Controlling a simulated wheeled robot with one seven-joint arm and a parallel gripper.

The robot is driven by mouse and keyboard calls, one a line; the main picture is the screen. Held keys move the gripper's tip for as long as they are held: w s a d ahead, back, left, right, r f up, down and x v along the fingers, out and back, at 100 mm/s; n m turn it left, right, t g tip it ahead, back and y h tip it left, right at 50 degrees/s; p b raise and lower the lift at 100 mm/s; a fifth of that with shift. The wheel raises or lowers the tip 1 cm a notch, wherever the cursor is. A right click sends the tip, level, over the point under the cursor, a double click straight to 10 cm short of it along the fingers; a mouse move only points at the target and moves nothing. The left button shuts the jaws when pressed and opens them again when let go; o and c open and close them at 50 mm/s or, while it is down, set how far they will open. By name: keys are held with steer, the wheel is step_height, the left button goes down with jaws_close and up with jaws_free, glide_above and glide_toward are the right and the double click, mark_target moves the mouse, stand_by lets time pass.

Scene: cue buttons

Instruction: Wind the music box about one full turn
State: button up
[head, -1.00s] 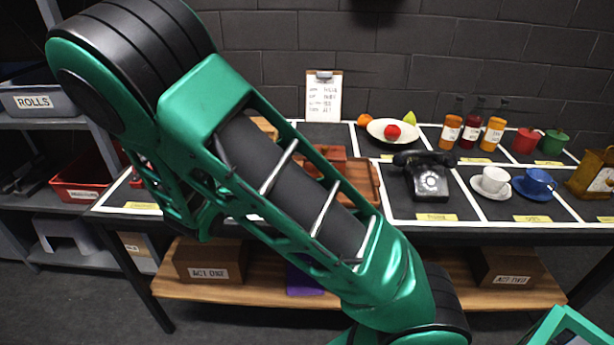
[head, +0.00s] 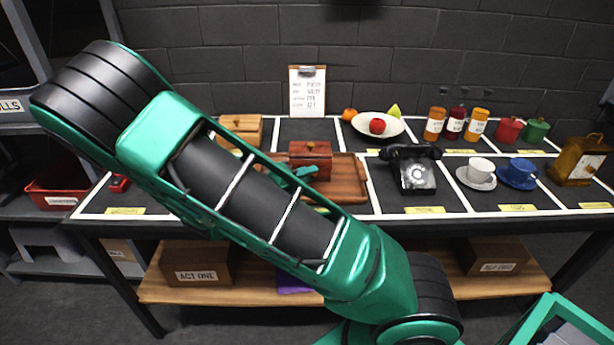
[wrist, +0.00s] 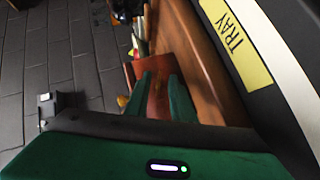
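A dark red-brown wooden box (head: 310,158) with a small knob on top stands on the wooden tray (head: 350,186); it looks like the music box. My gripper (head: 303,172) is just in front of its lower front, partly hidden by my arm. In the wrist view the box (wrist: 157,88) lies ahead between my two green fingers (wrist: 159,82). The fingers are apart, with nothing seen held. I cannot tell whether they touch the box. A winding key is not clearly visible.
A lighter wooden box (head: 241,127) stands behind my arm, to the left. A black telephone (head: 411,168) is right of the tray, and a plate (head: 365,127) with fruit is behind. A yellow TRAY label (wrist: 236,43) marks the table edge.

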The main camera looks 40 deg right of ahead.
steer(key=shift+d, duration=0.3)
jaws_close()
steer(key=shift+d, duration=0.15)
steer(key=shift+a+m+y, duration=0.2)
steer(key=shift+m+y, duration=0.1)
steer(key=shift+y, duration=0.1)
steer(key=m+t+y, duration=0.1)
steer(key=y, duration=0.1)
steer(key=m+y, duration=0.1)
steer(key=y, duration=0.1)
steer(key=shift+d+r+m+t, duration=0.15)
steer(key=shift+m+t, duration=0.25)
steer(key=shift+s, duration=0.1)
